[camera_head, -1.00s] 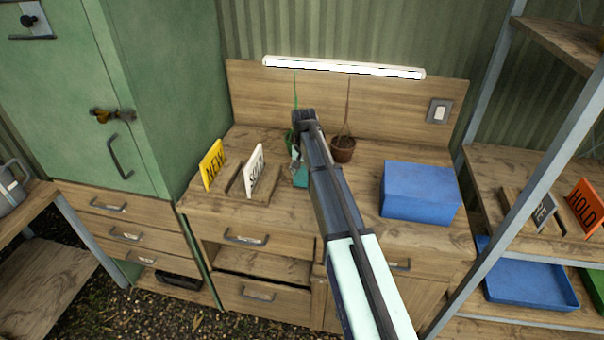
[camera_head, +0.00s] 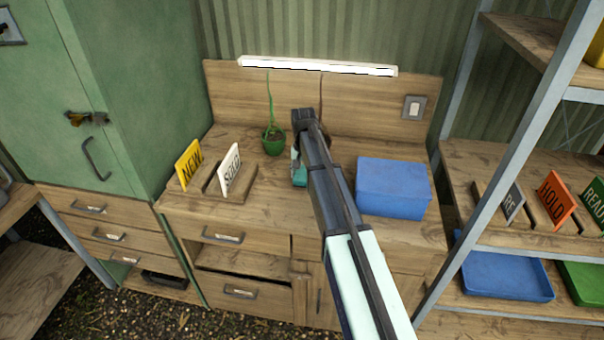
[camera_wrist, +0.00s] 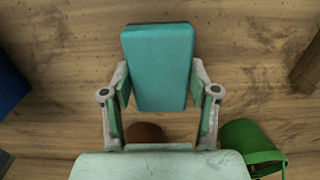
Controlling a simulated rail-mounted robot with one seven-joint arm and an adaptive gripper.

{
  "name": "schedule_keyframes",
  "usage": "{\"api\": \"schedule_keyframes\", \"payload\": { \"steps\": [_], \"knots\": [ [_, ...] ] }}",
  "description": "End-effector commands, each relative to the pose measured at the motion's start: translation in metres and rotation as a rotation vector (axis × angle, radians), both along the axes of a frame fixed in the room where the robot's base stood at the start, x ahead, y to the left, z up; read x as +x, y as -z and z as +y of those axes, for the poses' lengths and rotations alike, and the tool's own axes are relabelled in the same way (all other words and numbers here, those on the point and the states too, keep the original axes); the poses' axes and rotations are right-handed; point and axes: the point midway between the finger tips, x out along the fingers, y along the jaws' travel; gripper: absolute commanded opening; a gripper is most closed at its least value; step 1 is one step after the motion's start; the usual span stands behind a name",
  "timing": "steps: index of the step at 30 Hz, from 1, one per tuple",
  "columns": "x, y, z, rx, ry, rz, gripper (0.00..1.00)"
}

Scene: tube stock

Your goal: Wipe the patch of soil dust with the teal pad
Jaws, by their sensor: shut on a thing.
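My gripper (camera_wrist: 159,98) is shut on the teal pad (camera_wrist: 158,60), one finger on each side of it. In the head view the pad (camera_head: 298,173) shows partly beside my arm, low over the wooden bench top (camera_head: 215,217), between the sign holder and the blue box. I cannot tell whether the pad touches the wood. Small dark specks show on the wood around the pad in the wrist view; I cannot tell whether they are soil dust or grain. No clear dust patch stands out; the wood under the pad and arm is hidden.
A blue box (camera_head: 393,187) stands right of my arm. A green pot (camera_head: 272,142) with a plant stands behind the pad, and a brown pot (camera_wrist: 145,132) is near my gripper. The front left bench top is clear.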

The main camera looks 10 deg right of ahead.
Motion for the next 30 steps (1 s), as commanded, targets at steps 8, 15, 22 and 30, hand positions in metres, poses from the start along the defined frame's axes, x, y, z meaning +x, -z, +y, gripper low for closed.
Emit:
{"api": "schedule_keyframes", "payload": {
  "steps": [8, 15, 22, 30],
  "knots": [
    [0.001, -0.036, 0.001, 0.000, 0.000, -0.002, 0.32],
    [0.001, -0.058, 0.001, 0.000, 0.000, -0.002, 0.32],
    [0.001, -0.073, 0.001, 0.000, 0.000, -0.002, 0.32],
    [0.001, -0.073, 0.001, 0.000, 0.000, -0.002, 0.32]
  ]
}}
